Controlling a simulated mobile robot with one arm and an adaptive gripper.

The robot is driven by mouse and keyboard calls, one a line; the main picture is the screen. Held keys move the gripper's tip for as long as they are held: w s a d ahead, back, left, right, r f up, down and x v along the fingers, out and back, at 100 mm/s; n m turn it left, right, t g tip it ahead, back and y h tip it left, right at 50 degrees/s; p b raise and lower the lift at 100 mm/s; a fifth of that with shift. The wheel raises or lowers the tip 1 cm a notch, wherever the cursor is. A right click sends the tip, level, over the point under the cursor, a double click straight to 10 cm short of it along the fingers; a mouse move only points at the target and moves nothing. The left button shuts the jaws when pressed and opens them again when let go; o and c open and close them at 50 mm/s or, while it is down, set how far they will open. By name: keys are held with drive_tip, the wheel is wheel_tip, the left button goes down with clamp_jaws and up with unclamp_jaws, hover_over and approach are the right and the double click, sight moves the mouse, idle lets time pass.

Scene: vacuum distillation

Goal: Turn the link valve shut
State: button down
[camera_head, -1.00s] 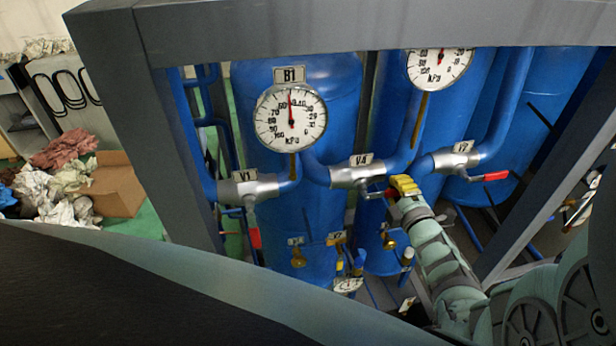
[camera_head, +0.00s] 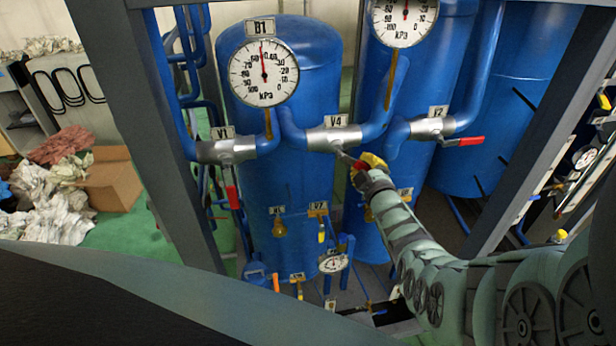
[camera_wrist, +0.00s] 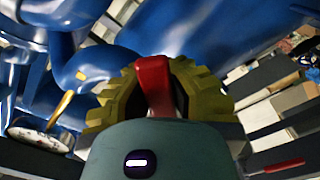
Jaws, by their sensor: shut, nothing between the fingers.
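The link valve, which I take to be the one labelled V4 (camera_head: 333,138), sits on the blue pipe between two tanks in the head view. Its lever (camera_head: 346,158) slants down and right from the valve body, with its red end at my gripper. My gripper (camera_head: 371,162) has yellow fingers and is shut beside the lever's end. In the wrist view, a red lever (camera_wrist: 155,82) crosses over the middle of the yellow fingers. The fingertips are partly hidden behind it, and I cannot tell exactly where they touch.
Valve V1 (camera_head: 226,151) has its red lever (camera_head: 232,196) hanging down. The right valve (camera_head: 427,128) has its red lever (camera_head: 463,141) pointing right. Gauge B1 (camera_head: 263,73) is above. Grey frame posts (camera_head: 165,140) flank the tanks. Small valves and a small gauge (camera_head: 333,263) sit below.

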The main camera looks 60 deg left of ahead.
drive_tip(key=s+a+f+m+b, duration=0.1)
drive_tip(key=s+a+f+m, duration=0.1)
drive_tip(key=s+m, duration=0.4)
drive_tip(key=shift+a+f+m, duration=0.2)
drive_tip(key=shift+f+m, duration=0.5)
drive_tip(key=shift+m, duration=1.6)
drive_tip(key=shift+s, duration=0.15)
drive_tip(key=c, duration=0.8)
unclamp_jaws()
